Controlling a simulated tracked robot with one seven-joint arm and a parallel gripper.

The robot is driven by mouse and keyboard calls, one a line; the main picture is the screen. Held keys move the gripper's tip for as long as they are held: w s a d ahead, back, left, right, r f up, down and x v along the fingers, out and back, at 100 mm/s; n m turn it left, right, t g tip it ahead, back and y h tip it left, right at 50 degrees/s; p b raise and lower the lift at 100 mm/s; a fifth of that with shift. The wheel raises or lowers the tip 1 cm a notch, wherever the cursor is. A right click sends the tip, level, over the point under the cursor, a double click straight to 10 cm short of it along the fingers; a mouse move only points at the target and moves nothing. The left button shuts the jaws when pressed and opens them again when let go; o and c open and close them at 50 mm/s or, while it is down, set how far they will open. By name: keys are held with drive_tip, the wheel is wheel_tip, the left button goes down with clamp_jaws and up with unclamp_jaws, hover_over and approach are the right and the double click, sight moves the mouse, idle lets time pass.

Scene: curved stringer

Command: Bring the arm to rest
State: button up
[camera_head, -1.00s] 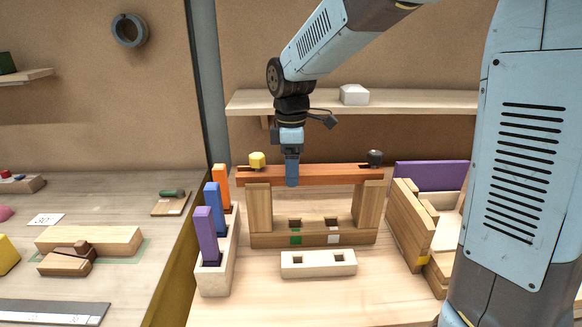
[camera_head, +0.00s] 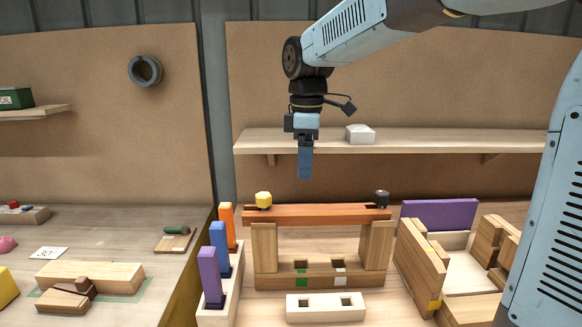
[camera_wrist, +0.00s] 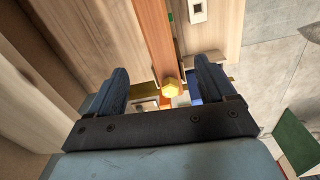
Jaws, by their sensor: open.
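My gripper (camera_head: 305,176) hangs from my arm with its fingers pointing down, in the air above the wooden frame and apart from it. In the wrist view its two blue fingers (camera_wrist: 165,88) are spread with nothing held between them. Below it a reddish-brown stringer (camera_head: 320,215) lies across two wooden uprights. A yellow knob (camera_head: 263,200) sits at its left end and a dark knob (camera_head: 381,198) at its right end. The yellow knob also shows between and below the fingers in the wrist view (camera_wrist: 171,88).
A wall shelf (camera_head: 430,143) with a white block (camera_head: 360,134) is behind my gripper. A pale rack with purple (camera_head: 209,277), blue (camera_head: 220,249) and orange (camera_head: 228,225) upright pieces stands left of the frame. A wooden box (camera_head: 420,260) stands at right.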

drive_tip(key=s+d+f+m+t, duration=0.2)
drive_tip(key=s+d+m, duration=0.6)
drive_tip(key=s+d, duration=0.1)
drive_tip(key=s+d+f+m+t, duration=0.2)
drive_tip(key=s+d+m+t, duration=0.1)
drive_tip(key=s+d+m, duration=0.6)
drive_tip(key=shift+s+d, duration=0.45)
drive_tip(key=shift+s, duration=0.05)
